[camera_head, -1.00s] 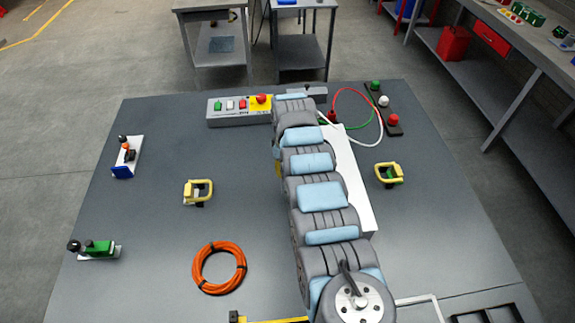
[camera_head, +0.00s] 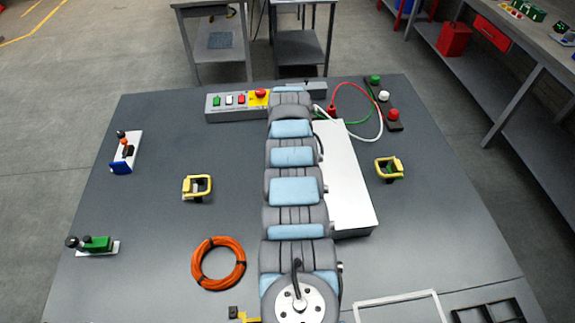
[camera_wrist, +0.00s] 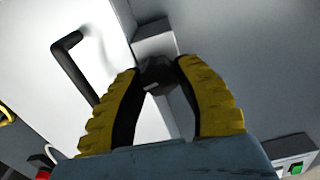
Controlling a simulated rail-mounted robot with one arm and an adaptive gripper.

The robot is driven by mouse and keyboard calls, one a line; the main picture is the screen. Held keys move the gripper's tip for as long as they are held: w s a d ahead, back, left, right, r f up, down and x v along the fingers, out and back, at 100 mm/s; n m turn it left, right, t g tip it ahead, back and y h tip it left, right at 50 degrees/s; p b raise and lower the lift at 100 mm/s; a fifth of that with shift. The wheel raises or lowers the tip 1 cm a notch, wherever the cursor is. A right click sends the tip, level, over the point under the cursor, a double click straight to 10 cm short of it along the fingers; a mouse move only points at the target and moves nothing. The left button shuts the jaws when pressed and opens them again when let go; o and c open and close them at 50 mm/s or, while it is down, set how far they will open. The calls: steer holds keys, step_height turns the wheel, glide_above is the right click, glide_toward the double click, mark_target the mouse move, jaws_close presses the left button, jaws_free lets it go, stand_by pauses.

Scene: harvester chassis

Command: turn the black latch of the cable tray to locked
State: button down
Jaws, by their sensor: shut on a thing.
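My gripper (camera_wrist: 160,72) shows in the wrist view with its yellow-backed fingers shut on a small dark knob, which looks like the black latch (camera_wrist: 158,78). The latch sits between the fingertips beside a grey block (camera_wrist: 154,40). A small pale mark shows on it, but I cannot tell whether it stands at locked. A white panel with a bent black handle (camera_wrist: 72,68) lies to the left. In the head view my arm hides the gripper and the latch; a long white box (camera_head: 345,185) stands just right of the arm.
A control box (camera_head: 238,104) with coloured buttons stands at the back, left of my arm. Red, green and white cables (camera_head: 362,112) loop at back right. Yellow handles (camera_head: 197,187) and an orange cable coil (camera_head: 218,263) lie on the grey table, whose left side has free room.

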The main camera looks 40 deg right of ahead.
steer(key=shift+f+m+b, duration=0.15)
steer(key=shift+m+b, duration=0.35)
steer(key=shift+m, duration=0.6)
steer(key=c, duration=0.7)
jaws_free()
steer(key=shift+o, duration=0.2)
step_height(320, 180, up, 12)
